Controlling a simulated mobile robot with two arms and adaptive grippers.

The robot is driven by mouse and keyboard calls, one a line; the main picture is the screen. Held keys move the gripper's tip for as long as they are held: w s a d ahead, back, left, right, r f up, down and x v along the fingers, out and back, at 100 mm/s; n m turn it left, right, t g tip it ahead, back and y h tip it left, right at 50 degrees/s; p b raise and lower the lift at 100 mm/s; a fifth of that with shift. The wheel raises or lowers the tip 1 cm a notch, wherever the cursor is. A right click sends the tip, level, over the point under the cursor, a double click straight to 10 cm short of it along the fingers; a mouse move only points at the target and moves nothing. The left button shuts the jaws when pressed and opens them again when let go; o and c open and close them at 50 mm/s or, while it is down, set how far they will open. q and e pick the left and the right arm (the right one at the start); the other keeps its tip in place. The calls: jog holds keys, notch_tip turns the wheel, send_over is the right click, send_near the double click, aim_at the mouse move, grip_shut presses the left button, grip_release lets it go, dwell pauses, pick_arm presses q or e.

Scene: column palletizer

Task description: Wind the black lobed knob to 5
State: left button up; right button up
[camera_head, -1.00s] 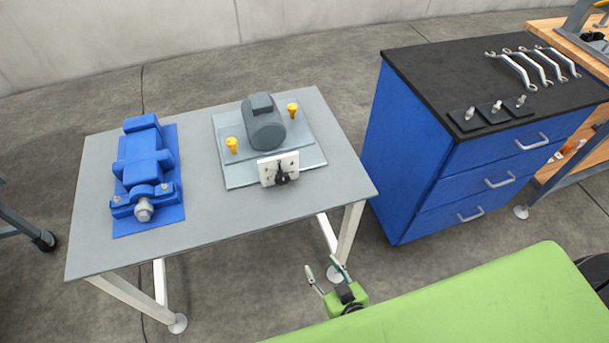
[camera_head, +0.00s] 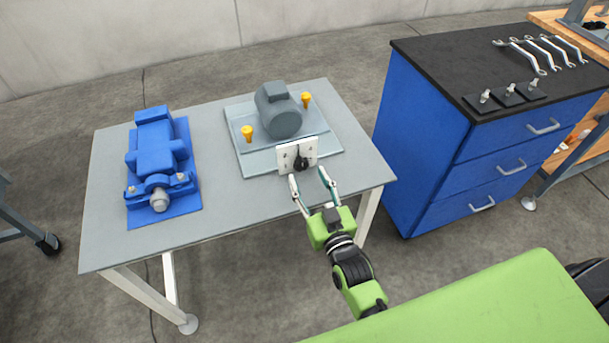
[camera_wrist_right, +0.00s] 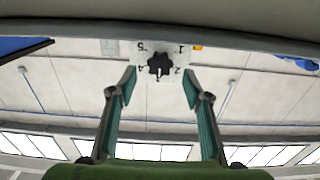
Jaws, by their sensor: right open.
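The black lobed knob (camera_head: 300,163) is on the white dial plate (camera_head: 285,157) at the front of the grey motor's base plate. In the right wrist view the knob (camera_wrist_right: 159,64) has dial numbers around it: 5 and 4 at its left, 1 and 2 at its right. A small pale mark shows at its lower edge; I cannot tell whether it is a pointer or a number. My right gripper (camera_head: 308,177) is open and empty in front of the plate, its fingertips appearing to either side of the knob and apart from it. My left gripper is not in view.
The grey motor (camera_head: 278,110) stands behind the dial plate between two yellow knobs (camera_head: 247,133) (camera_head: 306,100). A blue machine unit (camera_head: 154,152) sits on the left of the grey table (camera_head: 225,205). A blue drawer cabinet (camera_head: 425,130) with wrenches (camera_head: 540,54) on top stands right.

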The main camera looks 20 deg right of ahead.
aim_at(303, 166)
jog(key=shift+w+b, duration=0.5)
jog(key=shift+w, duration=1.25)
jog(key=c, duration=1.1)
